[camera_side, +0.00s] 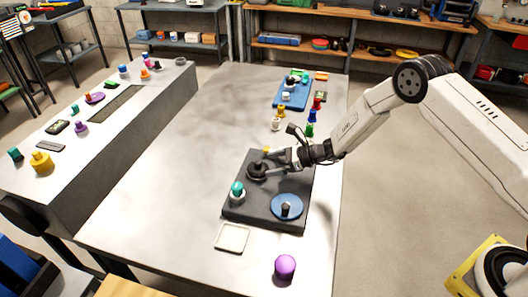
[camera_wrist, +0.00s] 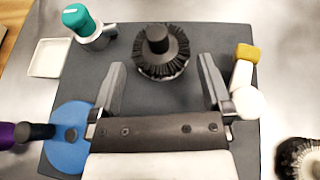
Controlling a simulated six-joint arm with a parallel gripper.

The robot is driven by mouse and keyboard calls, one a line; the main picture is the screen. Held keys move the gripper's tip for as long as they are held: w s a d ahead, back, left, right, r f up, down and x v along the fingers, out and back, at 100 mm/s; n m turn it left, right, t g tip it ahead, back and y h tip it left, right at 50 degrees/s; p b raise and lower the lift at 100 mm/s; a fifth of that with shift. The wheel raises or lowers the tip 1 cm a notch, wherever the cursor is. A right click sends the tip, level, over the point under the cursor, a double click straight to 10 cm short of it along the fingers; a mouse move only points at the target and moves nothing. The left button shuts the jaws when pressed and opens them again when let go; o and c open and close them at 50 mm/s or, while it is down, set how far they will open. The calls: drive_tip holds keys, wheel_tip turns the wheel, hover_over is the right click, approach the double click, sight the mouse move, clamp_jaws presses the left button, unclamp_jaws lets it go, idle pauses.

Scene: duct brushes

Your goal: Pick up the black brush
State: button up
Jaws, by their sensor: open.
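The black brush (camera_side: 257,172) stands on a dark square mat (camera_side: 262,222), a round ring of bristles with a black knob on top. In the wrist view the brush (camera_wrist: 160,48) is near the top centre. My gripper (camera_side: 270,162) is open, low over the mat and close to the brush. In the wrist view its two fingers (camera_wrist: 162,75) are spread to either side, with the brush between and slightly beyond their tips. Nothing is held. In the side view the fingers partly overlap the brush, so contact cannot be told.
On the mat are a teal-topped brush (camera_side: 237,191), a blue disc with a black knob (camera_side: 287,207) and a yellow-tipped white piece (camera_wrist: 243,75). A white tray (camera_side: 232,238) and a purple cylinder (camera_side: 285,267) are in front. Several coloured pieces stand behind. The table's left side is clear.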

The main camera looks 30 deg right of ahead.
sight(260, 162)
drive_tip(key=shift+x, duration=2.6)
drive_tip(key=shift+c, duration=0.2)
drive_tip(key=c, duration=1.3)
drive_tip(key=shift+r, duration=0.15)
drive_tip(key=shift+r, duration=0.75)
drive_tip(key=s+d+r, duration=0.1)
drive_tip(key=s+r, duration=0.2)
drive_tip(key=s, duration=0.1)
drive_tip(key=s+d+r, duration=0.1)
drive_tip(key=s+r, duration=0.3)
drive_tip(key=s, duration=0.1)
drive_tip(key=s+r, duration=0.4)
drive_tip(key=shift+s+d+r, duration=0.15)
drive_tip(key=shift+s+d, duration=0.25)
